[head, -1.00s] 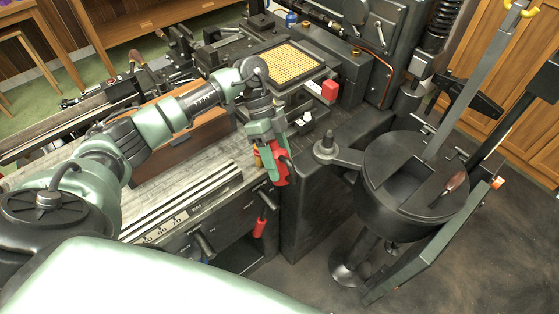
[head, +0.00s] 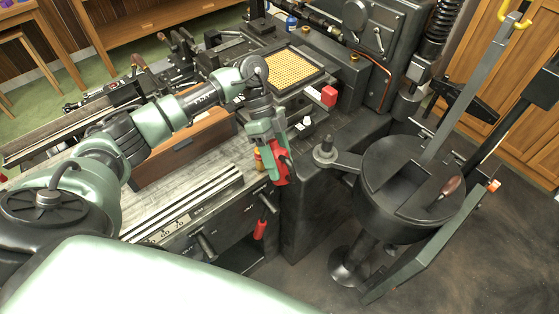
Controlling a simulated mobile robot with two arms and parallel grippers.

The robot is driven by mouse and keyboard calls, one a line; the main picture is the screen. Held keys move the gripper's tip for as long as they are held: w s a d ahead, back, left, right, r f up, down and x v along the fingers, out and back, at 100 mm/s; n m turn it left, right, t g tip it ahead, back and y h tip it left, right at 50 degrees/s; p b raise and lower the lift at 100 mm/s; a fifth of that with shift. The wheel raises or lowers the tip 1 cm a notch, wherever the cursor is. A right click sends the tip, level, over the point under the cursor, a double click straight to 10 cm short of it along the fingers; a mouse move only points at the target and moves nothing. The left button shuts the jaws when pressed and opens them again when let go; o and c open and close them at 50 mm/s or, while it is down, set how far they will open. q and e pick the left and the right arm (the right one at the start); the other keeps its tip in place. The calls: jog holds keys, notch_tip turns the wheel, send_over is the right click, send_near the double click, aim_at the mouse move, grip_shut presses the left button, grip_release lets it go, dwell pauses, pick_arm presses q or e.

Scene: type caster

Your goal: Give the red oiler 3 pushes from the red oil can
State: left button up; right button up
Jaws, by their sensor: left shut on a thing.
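My left gripper (head: 272,150) is shut on the red oil can (head: 281,172), which hangs at the right front end of the grey machine bed. The fingers and the arm hide much of the can, and I cannot make out its spout. A small yellow and red fitting (head: 258,159) shows just left of the can; it may be the red oiler, but it is too small to be sure. I cannot tell whether the can touches it. My right gripper is not in view.
A large black pot (head: 405,190) with an arm stands to the right.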

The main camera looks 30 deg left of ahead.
pick_arm(q)
jog(key=shift+f, duration=0.3)
jog(key=shift+f+b, duration=0.35)
jog(key=shift+f, duration=0.45)
dwell(0.3)
jog(key=shift+r, duration=0.1)
jog(key=shift+r+p, duration=1.1)
jog(key=shift+p, duration=0.1)
jog(key=shift+f, duration=0.4)
jog(key=shift+f+b, duration=0.45)
jog(key=shift+f, duration=0.35)
jog(key=shift+r, duration=0.1)
jog(key=shift+r+p, duration=1.1)
jog(key=shift+p, duration=0.05)
